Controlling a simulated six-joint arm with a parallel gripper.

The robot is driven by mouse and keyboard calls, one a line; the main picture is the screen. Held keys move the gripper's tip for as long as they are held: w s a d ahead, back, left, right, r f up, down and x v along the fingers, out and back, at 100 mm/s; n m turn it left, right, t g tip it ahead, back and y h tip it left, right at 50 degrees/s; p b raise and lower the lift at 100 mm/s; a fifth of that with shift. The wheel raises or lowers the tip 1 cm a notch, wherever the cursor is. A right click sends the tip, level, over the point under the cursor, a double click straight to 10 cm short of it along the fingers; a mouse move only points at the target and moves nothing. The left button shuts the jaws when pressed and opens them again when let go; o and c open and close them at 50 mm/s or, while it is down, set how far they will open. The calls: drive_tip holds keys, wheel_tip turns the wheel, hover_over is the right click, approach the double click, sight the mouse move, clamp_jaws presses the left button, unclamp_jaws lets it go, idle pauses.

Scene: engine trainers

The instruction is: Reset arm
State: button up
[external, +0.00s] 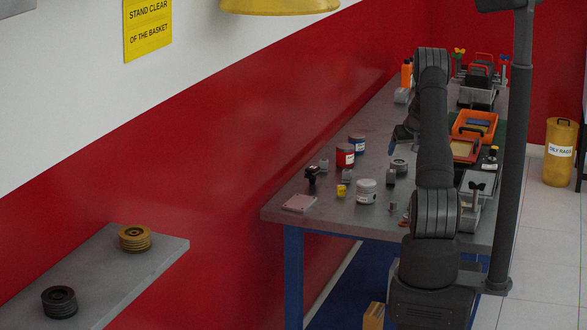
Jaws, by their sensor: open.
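My dark grey arm rises at the near right end of the grey workbench (280,205) and bends over at the top. My gripper (396,147) shows just left of the upper arm, above the bench top. It is open, and I see nothing between its fingers. Part of it is hidden behind the arm. Below and near it on the bench are a grey ring-shaped part (399,166) and a red can (345,155). I cannot tell how high above them it is.
A blue can (357,144), a white jar (366,191), a yellow part (342,190) and a pinkish plate (299,203) lie on the bench. Orange trays (474,124) sit behind the arm. A dark post (515,150) stands right of the arm. A shelf (100,262) holds two pulleys.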

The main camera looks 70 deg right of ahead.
sight(400, 162)
drive_tip(key=x, duration=0.7)
drive_tip(key=shift+a, duration=0.1)
drive_tip(key=r, duration=0.2)
drive_tip(key=s+r, duration=0.1)
drive_tip(key=r, duration=0.2)
drive_tip(key=shift+r, duration=0.1)
drive_tip(key=s+a+r, duration=0.3)
drive_tip(key=s+r, duration=0.4)
drive_tip(key=s, duration=0.3)
drive_tip(key=w+a+r+n+t+y, duration=0.1)
drive_tip(key=w+a+r+n, duration=0.2)
drive_tip(key=w+a+r, duration=0.4)
drive_tip(key=w+a+r+n+t+y, duration=0.15)
drive_tip(key=w+a+r, duration=0.3)
drive_tip(key=w, duration=0.45)
drive_tip(key=w+a+r+n+y, duration=0.1)
drive_tip(key=w+a+r+n, duration=0.2)
drive_tip(key=a, duration=0.8)
drive_tip(key=w+a+r+n+y, duration=0.2)
drive_tip(key=w+a+r+n, duration=0.2)
drive_tip(key=w+a+r, duration=0.3)
drive_tip(key=w+a, duration=0.2)
drive_tip(key=a, duration=0.2)
drive_tip(key=shift+a, duration=0.2)
